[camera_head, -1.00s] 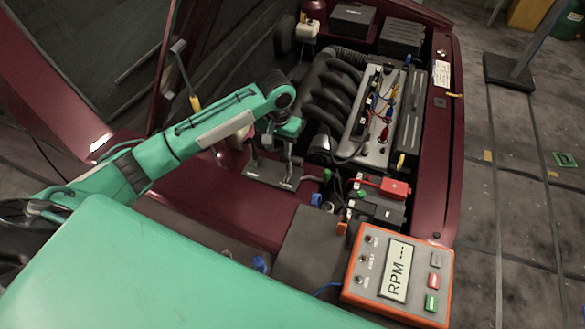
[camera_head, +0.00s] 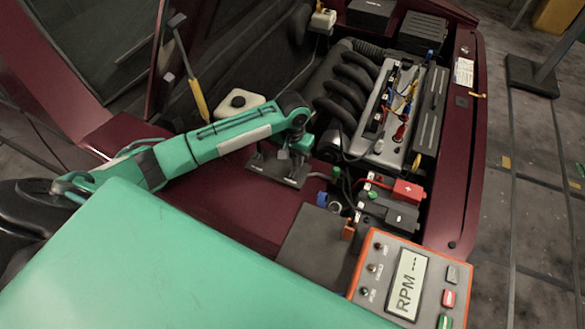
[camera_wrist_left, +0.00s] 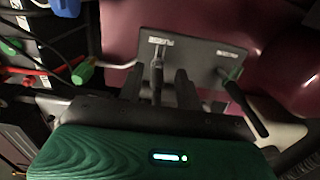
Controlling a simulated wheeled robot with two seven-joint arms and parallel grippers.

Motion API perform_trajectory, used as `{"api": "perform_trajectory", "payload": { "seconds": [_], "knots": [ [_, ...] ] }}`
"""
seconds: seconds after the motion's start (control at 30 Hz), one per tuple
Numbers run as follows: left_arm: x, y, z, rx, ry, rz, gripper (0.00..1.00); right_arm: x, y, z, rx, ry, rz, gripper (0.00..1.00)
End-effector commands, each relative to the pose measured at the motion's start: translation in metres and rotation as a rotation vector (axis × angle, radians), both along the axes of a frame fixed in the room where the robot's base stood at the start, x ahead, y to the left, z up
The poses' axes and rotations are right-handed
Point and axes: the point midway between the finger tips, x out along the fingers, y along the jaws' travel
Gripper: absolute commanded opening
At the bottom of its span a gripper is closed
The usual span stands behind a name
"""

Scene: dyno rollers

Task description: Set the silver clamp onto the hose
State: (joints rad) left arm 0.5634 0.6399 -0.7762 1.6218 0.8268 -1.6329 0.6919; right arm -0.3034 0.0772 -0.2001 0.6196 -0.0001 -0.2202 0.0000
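My left gripper (camera_head: 298,148) is low over a dark grey plate (camera_head: 262,170) on the red bodywork. In the left wrist view its two dark fingers (camera_wrist_left: 159,88) are apart, one on each side of a slim dark upright piece (camera_wrist_left: 157,72) on the labelled plate (camera_wrist_left: 205,50). A second dark piece (camera_wrist_left: 243,105) stands on the plate, outside the fingers to the right. I cannot tell which piece is the silver clamp; both look dark here. A black ribbed hose (camera_head: 366,48) lies behind the engine; I cannot tell whether it is the task's hose. My right gripper is out of view.
The engine (camera_head: 392,118) with coloured leads fills the bay right of the plate. A battery with a red terminal cover (camera_head: 408,191) and an orange RPM meter (camera_head: 410,282) are nearer.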

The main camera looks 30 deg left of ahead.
Motion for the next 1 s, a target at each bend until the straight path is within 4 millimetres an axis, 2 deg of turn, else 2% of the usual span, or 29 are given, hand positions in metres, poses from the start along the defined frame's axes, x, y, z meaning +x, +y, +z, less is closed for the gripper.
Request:
{"api": "perform_trajectory", "payload": {
  "seconds": [0.1, 0.3, 0.5, 0.73, 0.77, 0.9, 0.93, 1.0],
  "knots": [
    [-0.001, 0.0, -0.024, 0.001, 0.003, 0.001, 0.35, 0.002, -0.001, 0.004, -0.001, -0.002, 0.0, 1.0],
    [0.0, 0.0, -0.052, 0.001, 0.001, 0.001, 0.35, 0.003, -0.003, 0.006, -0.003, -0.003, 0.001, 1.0],
    [0.0, 0.0, -0.063, 0.001, 0.0, -0.001, 0.35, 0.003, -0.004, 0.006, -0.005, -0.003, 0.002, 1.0],
    [0.0, 0.0, -0.063, 0.001, 0.0, -0.001, 0.35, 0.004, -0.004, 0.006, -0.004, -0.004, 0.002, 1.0],
    [0.0, 0.0, -0.063, 0.001, 0.0, -0.001, 0.32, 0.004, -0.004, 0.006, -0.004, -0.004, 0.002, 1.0],
    [0.0, 0.0, -0.063, 0.001, -0.001, 0.0, 0.04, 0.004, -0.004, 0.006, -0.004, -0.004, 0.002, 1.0],
    [0.0, 0.0, -0.063, 0.001, -0.001, 0.0, 0.0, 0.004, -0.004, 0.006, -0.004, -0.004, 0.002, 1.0],
    [0.0, 0.0, -0.063, 0.001, -0.001, 0.0, 0.0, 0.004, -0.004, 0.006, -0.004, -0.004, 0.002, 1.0]
  ]
}}
